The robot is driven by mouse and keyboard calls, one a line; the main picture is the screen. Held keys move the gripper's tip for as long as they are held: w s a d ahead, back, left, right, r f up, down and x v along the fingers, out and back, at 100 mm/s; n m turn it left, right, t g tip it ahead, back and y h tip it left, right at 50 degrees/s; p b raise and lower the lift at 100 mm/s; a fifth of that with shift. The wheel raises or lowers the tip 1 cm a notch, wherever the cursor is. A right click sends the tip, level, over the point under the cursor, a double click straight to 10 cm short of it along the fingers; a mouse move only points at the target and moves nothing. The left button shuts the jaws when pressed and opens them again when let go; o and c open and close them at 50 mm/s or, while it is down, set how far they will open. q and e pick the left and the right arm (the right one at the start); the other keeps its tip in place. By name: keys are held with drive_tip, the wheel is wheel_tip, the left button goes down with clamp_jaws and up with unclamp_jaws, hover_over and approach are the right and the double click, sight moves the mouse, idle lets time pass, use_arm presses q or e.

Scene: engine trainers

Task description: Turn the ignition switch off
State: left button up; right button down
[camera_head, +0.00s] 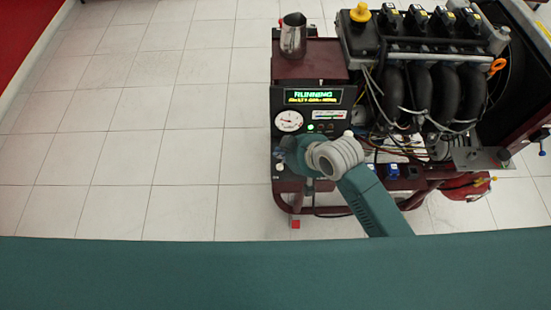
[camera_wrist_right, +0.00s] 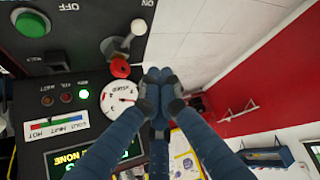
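The engine trainer's control panel (camera_head: 340,119) shows in the head view, with a lit display (camera_head: 313,96) reading RUNNING. In the right wrist view the panel appears upside down. There a switch lever with a pale round knob (camera_wrist_right: 138,27) sits by OFF and ON labels, its knob on the ON side. My right gripper (camera_wrist_right: 158,78) has its fingertips together with nothing visible between them. It is beside the switch and gauge, apart from the knob in the picture; depth is unclear. In the head view my right arm covers the lower panel and the switch. My left gripper is out of view.
A green button (camera_wrist_right: 32,25), a red knob (camera_wrist_right: 120,68), a dial gauge (camera_wrist_right: 120,100) and small lamps crowd the panel. A metal jug (camera_head: 293,36) stands on the trainer's top. The engine (camera_head: 425,85) with loose cables is at right. Tiled floor (camera_head: 140,120) at left is clear.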

drive_tip(key=shift+a, duration=0.1)
drive_tip(key=shift+w+a+f+p, duration=0.2)
drive_tip(key=shift+w+a+f, duration=0.1)
drive_tip(key=shift+f, duration=1)
drive_tip(key=shift+w+a+f+p, duration=0.15)
drive_tip(key=shift+w+f+p, duration=0.15)
drive_tip(key=shift+f, duration=0.95)
drive_tip(key=shift+w+a+f+p, duration=0.15)
drive_tip(key=shift+w+a+f, duration=0.15)
drive_tip(key=shift+f, duration=1)
drive_tip(key=shift+w+f, duration=0.1)
